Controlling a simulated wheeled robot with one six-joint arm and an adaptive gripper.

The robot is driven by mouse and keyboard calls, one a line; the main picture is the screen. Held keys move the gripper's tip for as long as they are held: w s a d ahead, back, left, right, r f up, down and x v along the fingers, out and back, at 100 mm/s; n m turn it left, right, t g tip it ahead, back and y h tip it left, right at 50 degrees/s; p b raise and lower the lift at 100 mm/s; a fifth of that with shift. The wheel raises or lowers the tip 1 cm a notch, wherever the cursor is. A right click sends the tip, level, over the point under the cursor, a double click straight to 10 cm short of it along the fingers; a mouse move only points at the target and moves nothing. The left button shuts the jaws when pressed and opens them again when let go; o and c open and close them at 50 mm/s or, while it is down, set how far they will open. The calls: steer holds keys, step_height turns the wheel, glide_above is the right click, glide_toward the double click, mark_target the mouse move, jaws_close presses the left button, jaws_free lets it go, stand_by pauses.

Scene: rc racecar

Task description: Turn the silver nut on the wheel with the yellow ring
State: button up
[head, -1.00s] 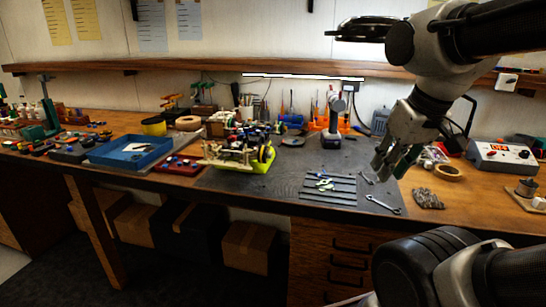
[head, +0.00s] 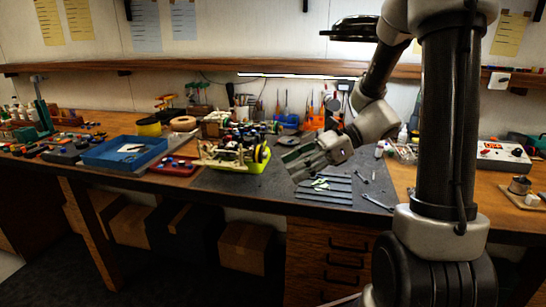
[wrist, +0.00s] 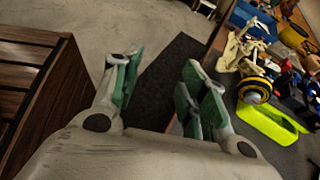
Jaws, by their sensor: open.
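The RC car (head: 225,153) stands on a yellow-green tray (head: 232,169) on the bench's dark mat. A wheel with a yellow ring (wrist: 255,91) is at the car's near end in the wrist view, and it shows small at the car's right end in the head view (head: 260,154). My gripper (head: 294,162) is open and empty, right of the car and above the mat. In the wrist view its green-padded fingers (wrist: 160,76) are apart, with the car off to their right.
A rack of dark strips (head: 325,190) and a wrench (head: 377,203) lie on the mat below and right of my gripper. A blue tray (head: 125,152) and a red tray (head: 174,165) are left of the car. A shelf (head: 200,67) runs above the bench.

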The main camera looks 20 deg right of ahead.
steer(key=w+d+f+m+t+y, duration=0.2)
steer(key=w+f+m+t, duration=0.15)
steer(key=w+m, duration=0.35)
steer(key=m+t, duration=0.4)
glide_toward(267, 155)
steer(key=shift+w+a+f+y, duration=0.1)
steer(key=shift+a+f+y, duration=0.05)
steer(key=shift+f+y, duration=0.25)
steer(key=shift+w+m, duration=0.3)
steer(key=x, duration=0.7)
steer(key=shift+w+a, duration=0.15)
steer(key=shift+a, duration=0.05)
steer(key=shift+c, duration=0.2)
